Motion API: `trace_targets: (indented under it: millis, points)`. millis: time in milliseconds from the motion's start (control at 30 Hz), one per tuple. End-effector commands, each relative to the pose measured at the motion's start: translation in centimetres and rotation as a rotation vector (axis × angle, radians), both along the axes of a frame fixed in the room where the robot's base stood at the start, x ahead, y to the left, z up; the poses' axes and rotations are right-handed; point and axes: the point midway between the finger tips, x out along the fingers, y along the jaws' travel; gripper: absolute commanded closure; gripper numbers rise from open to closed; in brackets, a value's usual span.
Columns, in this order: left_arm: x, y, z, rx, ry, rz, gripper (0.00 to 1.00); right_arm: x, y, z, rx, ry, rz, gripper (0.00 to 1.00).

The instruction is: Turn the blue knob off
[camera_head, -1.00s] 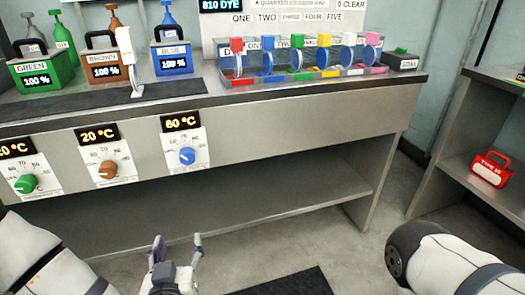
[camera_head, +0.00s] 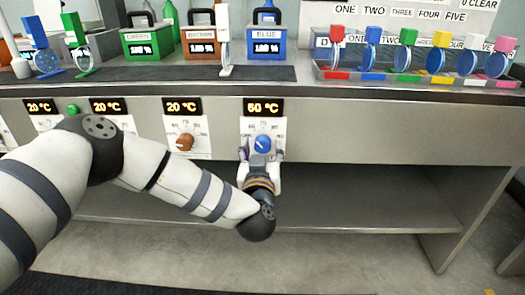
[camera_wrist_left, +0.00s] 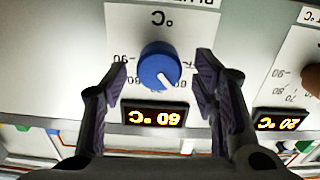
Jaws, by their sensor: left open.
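The blue knob (camera_head: 262,144) sits on a white dial plate on the bench front, under a display (camera_head: 263,107) reading 60 °C. In the left wrist view the blue knob (camera_wrist_left: 161,66) appears upside down with its white pointer line toward the lower right. My left gripper (camera_head: 262,150) is in front of the knob. In the wrist view its fingers (camera_wrist_left: 162,75) are open, one on each side of the knob, with gaps between them and it. My right gripper is not in view.
A brown knob (camera_head: 185,143) with a 20 °C display is to the left, and a green knob (camera_head: 73,110) shows beyond my left arm. The blue box (camera_head: 265,42) stands on the counter above. Free space lies under the bench, over the shelf (camera_head: 340,205).

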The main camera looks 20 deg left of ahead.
Motion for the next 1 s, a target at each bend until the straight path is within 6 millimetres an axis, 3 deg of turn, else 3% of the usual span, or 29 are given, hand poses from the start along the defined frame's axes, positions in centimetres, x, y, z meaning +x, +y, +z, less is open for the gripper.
trace_targets:
  millis: [167,367,667,1000]
  points:
    - [-0.02,-0.01,0.01,0.0,0.0,0.0,0.48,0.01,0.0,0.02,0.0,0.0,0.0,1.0]
    - [-0.04,-0.03,-0.01,0.0,0.001,0.0,0.94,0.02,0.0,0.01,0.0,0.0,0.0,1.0]
    - [-0.06,-0.05,0.03,-0.024,-0.006,-0.001,0.94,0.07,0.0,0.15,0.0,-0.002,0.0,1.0]
    - [-0.08,0.03,0.12,-0.226,-0.065,0.0,0.94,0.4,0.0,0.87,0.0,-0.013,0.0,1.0]
